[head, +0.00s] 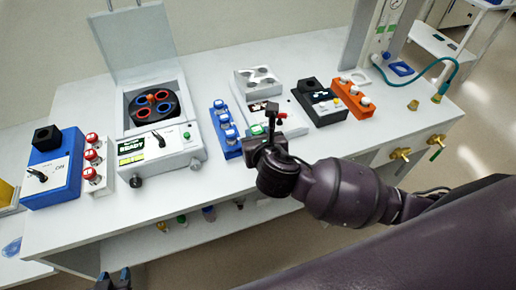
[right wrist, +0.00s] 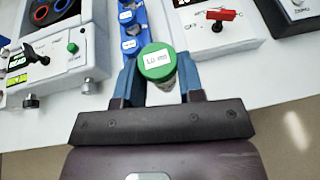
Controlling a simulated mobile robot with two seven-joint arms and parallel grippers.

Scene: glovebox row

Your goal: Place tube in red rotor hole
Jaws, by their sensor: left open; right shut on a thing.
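The centrifuge (head: 160,148) stands on the bench with its lid (head: 132,40) raised. Its black rotor (head: 153,104) shows holes ringed in red and in blue. The rotor also shows at the top left of the right wrist view (right wrist: 50,14). My right gripper (head: 264,128) is shut on a tube with a green, labelled cap (right wrist: 157,62), held in front of the bench devices, right of the centrifuge. The tube's body is mostly hidden below the cap. My left gripper (head: 114,279) is open at the bottom edge, mostly out of view.
A blue rack (head: 226,132) with blue-capped tubes stands between the centrifuge and my right gripper. A white rack (head: 96,168) with red caps and a blue device (head: 52,178) stand at the left. An orange rack (head: 352,96) and a black device (head: 318,102) stand at the right.

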